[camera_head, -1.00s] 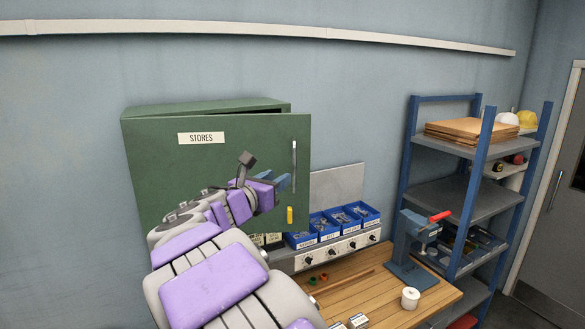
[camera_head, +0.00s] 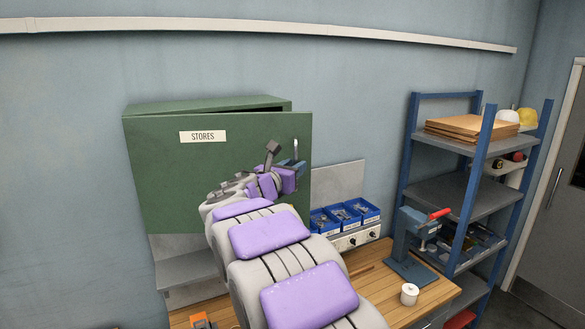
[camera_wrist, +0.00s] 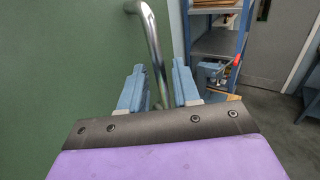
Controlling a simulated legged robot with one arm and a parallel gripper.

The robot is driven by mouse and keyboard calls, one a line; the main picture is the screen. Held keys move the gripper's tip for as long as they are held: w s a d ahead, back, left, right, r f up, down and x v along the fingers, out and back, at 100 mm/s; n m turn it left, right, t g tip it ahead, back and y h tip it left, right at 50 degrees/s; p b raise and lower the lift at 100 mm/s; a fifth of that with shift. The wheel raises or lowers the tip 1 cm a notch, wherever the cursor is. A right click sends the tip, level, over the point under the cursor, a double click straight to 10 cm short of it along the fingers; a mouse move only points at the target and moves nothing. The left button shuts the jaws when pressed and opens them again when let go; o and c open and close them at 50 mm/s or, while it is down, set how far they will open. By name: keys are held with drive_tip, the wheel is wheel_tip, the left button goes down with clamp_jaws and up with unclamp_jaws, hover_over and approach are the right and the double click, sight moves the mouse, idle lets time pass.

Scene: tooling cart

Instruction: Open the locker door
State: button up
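The green locker door (camera_head: 165,180), labelled STORES, stands slightly ajar, with a dark gap along its top beside the locker body (camera_head: 200,105). Its upright metal handle (camera_head: 296,147) is near the door's right edge; the lower part is hidden behind my gripper (camera_head: 297,168). In the wrist view, the handle (camera_wrist: 152,45) runs down between the two blue fingers of my gripper (camera_wrist: 159,75). The fingers are apart, one on each side of the bar, with space visible around it. The wrist view also shows the door (camera_wrist: 60,80) filling the left side.
A wooden bench (camera_head: 385,290) with blue bins (camera_head: 345,215), a vise (camera_head: 410,250) and a white roll (camera_head: 409,294) lies below right of the door. A blue shelf rack (camera_head: 470,185) stands farther right. My arm covers part of the bench.

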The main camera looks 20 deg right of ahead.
clamp_jaws()
drive_tip(key=shift+s, duration=0.15)
idle(0.4)
